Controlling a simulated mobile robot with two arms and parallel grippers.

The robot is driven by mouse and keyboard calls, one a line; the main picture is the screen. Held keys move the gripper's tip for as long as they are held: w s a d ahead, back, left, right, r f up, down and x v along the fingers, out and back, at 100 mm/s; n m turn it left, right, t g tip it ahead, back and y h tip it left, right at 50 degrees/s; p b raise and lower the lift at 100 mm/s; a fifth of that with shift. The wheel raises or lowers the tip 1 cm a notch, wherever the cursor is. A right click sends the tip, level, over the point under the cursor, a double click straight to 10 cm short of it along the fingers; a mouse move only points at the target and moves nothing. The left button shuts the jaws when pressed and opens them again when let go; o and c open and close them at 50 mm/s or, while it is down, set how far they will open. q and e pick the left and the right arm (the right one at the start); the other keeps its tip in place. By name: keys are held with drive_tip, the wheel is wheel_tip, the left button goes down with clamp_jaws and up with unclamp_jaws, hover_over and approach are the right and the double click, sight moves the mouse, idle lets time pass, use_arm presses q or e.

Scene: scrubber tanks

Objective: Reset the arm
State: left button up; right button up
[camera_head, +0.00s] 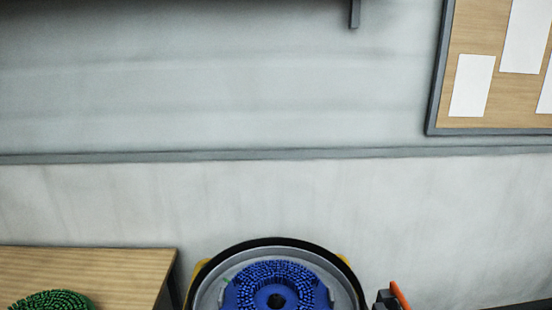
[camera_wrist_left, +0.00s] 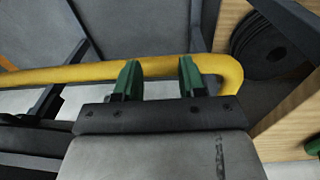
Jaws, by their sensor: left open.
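My left gripper (camera_wrist_left: 160,78) shows in the left wrist view, its two green-tipped fingers apart with nothing held between them. A yellow bar (camera_wrist_left: 75,75) runs across behind the fingers, bending down at its right end. I cannot tell whether the fingers touch it. Neither gripper can be made out in the head view. The head view shows a round scrubber part with a blue bristle brush (camera_head: 258,272) and a dark rim at the bottom centre, cut off by the frame edge.
A wooden table (camera_head: 110,262) with a green bristle brush (camera_head: 52,301) stands at the lower left. A small dark and orange part (camera_head: 398,296) is at the lower right; I cannot tell what it is. Black discs (camera_wrist_left: 265,48) sit by wooden panels. A pale wall and noticeboard (camera_head: 480,120) are behind.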

use_arm(q)
drive_tip(key=s+a+f+m+b, duration=0.1)
drive_tip(key=s+a+f+b, duration=0.15)
drive_tip(key=s+f, duration=1.7)
drive_tip(key=s+f+m+b, duration=0.1)
drive_tip(key=s+f, duration=0.2)
drive_tip(key=s, duration=0.5)
drive_tip(key=s+f+b, duration=0.1)
drive_tip(key=s+f, duration=0.3)
drive_tip(key=s, duration=0.4)
drive_tip(key=shift+s+m, duration=0.25)
drive_tip(key=shift+m, duration=0.15)
use_arm(e)
drive_tip(key=s+d+f, duration=0.1)
drive_tip(key=s+f, duration=0.6)
drive_tip(key=s, duration=0.3)
drive_tip(key=s+d+f+n, duration=0.1)
drive_tip(key=s+f, duration=0.7)
drive_tip(key=s, duration=0.3)
drive_tip(key=s+d+f, duration=0.1)
drive_tip(key=s+f, duration=0.6)
drive_tip(key=s, duration=0.4)
drive_tip(key=shift+s+d+f+n+t, duration=0.15)
drive_tip(key=shift+s+d+n+t, duration=0.15)
drive_tip(key=shift+d+n, duration=0.1)
